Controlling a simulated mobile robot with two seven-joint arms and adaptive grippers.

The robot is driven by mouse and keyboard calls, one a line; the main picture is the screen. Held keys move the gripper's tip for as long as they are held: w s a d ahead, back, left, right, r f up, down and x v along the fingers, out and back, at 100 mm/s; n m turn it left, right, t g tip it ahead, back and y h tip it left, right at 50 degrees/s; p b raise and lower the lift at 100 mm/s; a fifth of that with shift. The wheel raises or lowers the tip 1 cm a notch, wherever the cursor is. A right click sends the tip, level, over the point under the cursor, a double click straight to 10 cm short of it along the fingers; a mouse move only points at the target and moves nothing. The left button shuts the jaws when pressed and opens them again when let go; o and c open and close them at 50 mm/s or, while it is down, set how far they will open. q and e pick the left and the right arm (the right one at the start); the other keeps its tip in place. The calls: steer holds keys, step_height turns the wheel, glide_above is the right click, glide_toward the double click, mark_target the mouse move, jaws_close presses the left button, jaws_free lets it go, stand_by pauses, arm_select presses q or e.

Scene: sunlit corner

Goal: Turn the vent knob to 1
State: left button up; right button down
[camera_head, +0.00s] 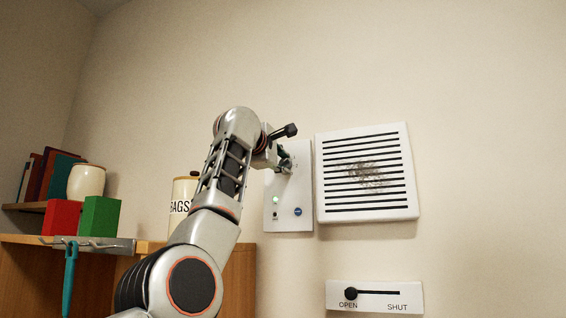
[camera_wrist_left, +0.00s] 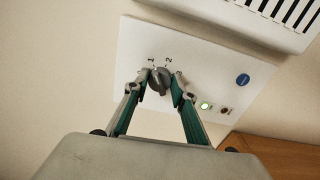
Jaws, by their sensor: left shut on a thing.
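The vent knob (camera_wrist_left: 159,80) is a small grey knob on a white wall panel (camera_head: 297,212). The numerals 1 and 2 are printed beside it, and the panel also shows in the left wrist view (camera_wrist_left: 130,50). My left gripper (camera_wrist_left: 161,84) has its two green-and-grey fingers on either side of the knob, shut on it. The knob's upper end in that view lies near the 1, but its exact setting is hard to tell. In the head view my left gripper (camera_head: 286,161) is at the upper part of the panel and hides the knob. My right gripper is not in view.
A green light (camera_head: 276,200) and a blue button (camera_head: 298,211) are low on the panel. A slatted vent (camera_head: 326,212) is just right of it, with an OPEN/SHUT slider (camera_head: 376,293) below. A shelf with a canister (camera_head: 181,192) and boxes is at left.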

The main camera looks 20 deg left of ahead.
arm_select(q)
steer(key=shift+n, duration=0.5)
steer(key=o, duration=1.1)
steer(key=shift+a, duration=0.1)
steer(key=shift+s+r, duration=0.1)
steer(key=shift+s, duration=0.7)
steer(key=s, duration=0.6)
steer(key=shift+d, duration=0.25)
